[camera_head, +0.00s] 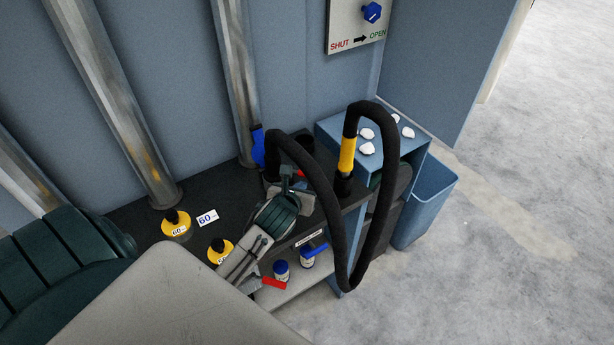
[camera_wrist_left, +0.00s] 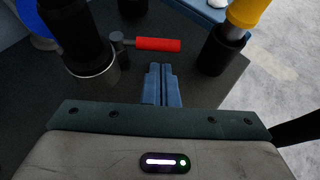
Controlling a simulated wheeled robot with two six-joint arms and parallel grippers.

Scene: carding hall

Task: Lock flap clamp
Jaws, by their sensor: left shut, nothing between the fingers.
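A small clamp-like lever with a red handle (camera_wrist_left: 158,44) and a dark grey pivot (camera_wrist_left: 117,41) lies across the dark bench top in the left wrist view. The handle points right. Whether the clamp is locked, I cannot tell. The fingertips appear just below the red handle, with a small gap in the picture. In the head view the left gripper (camera_head: 290,188) is over the bench, its tips hard to see.
A black hose (camera_head: 323,190) loops close to the gripper. Its yellow-collared end (camera_head: 347,154) stands in a black holder (camera_wrist_left: 220,52) right of the fingers. A blue box (camera_head: 335,127) and bin (camera_head: 427,205) stand right. A panel (camera_head: 343,30) reads SHUT and OPEN.

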